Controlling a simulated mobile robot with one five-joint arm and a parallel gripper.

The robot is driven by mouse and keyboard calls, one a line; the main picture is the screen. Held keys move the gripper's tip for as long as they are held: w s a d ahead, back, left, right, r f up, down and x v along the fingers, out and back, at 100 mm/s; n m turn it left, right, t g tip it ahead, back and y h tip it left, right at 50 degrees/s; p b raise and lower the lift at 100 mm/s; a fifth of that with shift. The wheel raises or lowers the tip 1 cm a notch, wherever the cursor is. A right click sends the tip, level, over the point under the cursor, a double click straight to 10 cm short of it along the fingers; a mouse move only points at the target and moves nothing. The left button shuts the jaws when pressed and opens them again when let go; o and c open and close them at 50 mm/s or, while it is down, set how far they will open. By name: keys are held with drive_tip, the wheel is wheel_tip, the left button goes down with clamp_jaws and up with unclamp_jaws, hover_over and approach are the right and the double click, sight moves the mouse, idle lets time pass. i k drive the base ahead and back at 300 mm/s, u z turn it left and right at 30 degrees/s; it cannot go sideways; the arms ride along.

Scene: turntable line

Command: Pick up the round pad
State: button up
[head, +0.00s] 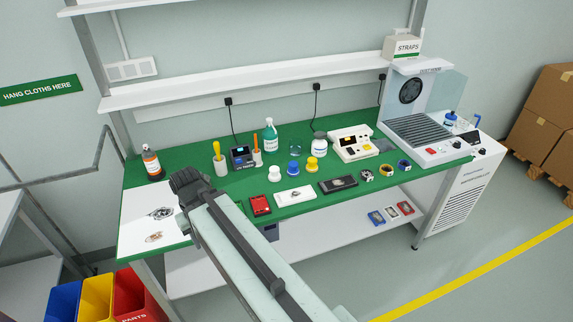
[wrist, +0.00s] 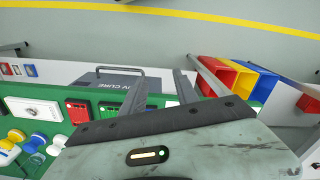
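My gripper (head: 188,188) is above the left part of the green bench, beside the white sheet (head: 138,205). In the wrist view my gripper (wrist: 158,85) has its two fingers apart with nothing between them. On the sheet lie a small roundish brown flat piece (head: 153,237) and a dark patterned piece (head: 162,213) close to my gripper. I cannot tell for sure which thing is the round pad. The brown piece is a possible match, but it is too small to be certain. Neither piece is visible in the wrist view.
A brown bottle (head: 152,163) is at the back left. Coloured bins (head: 97,296) stand below left. A shelf (head: 230,83) spans behind.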

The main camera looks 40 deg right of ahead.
sight(292, 171)
drive_tip(key=i, duration=1.3)
